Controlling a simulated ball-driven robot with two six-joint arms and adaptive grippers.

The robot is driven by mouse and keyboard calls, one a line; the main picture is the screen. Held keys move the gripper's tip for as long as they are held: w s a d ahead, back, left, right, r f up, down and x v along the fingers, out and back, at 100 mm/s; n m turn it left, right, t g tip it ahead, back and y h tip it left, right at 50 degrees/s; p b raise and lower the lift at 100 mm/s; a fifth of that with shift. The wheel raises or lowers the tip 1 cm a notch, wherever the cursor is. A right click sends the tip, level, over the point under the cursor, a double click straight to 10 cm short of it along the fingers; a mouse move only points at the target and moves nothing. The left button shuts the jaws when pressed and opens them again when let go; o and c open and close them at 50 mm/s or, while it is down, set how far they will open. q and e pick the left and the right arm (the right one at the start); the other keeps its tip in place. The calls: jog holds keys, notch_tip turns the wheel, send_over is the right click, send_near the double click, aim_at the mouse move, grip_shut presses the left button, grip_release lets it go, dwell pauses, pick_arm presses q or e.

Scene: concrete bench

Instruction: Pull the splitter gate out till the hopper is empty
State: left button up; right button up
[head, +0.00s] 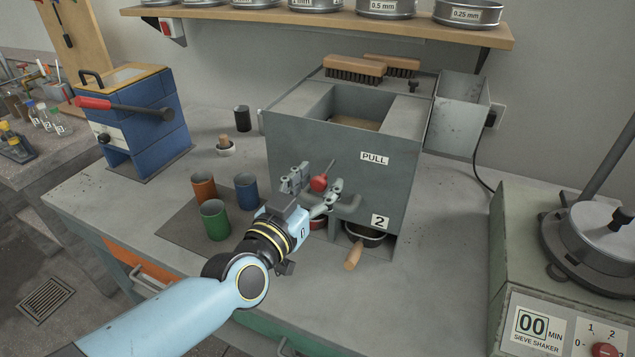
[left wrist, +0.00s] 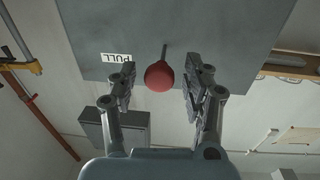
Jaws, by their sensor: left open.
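The grey splitter box (head: 285,140) stands on the bench, with a PULL label on its front and an open hopper (head: 350,105) on top. Brownish material shows inside the hopper. The red gate knob (head: 319,183) sits on a thin rod at the box's front. My left gripper (head: 314,184) is open at the knob. In the left wrist view the red knob (left wrist: 159,76) lies between the two spread fingers (left wrist: 158,88), with gaps at both sides. A pan with a wooden handle (head: 353,257) sits under the box by the label 2. My right gripper is not in view.
Orange, blue and green cups (head: 215,220) stand on a mat left of my arm. A blue device with a red-handled lever (head: 120,107) is at the left. The sieve shaker (head: 540,290) is at the right. Brushes (head: 354,70) lie atop the box, below a shelf of sieves.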

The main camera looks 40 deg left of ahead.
pick_arm(q)
jog(key=s+d, duration=0.1)
jog(key=s, duration=1)
jog(key=shift+s+d, duration=0.3)
jog(key=shift+d, duration=0.1)
jog(key=shift+w+d, duration=0.1)
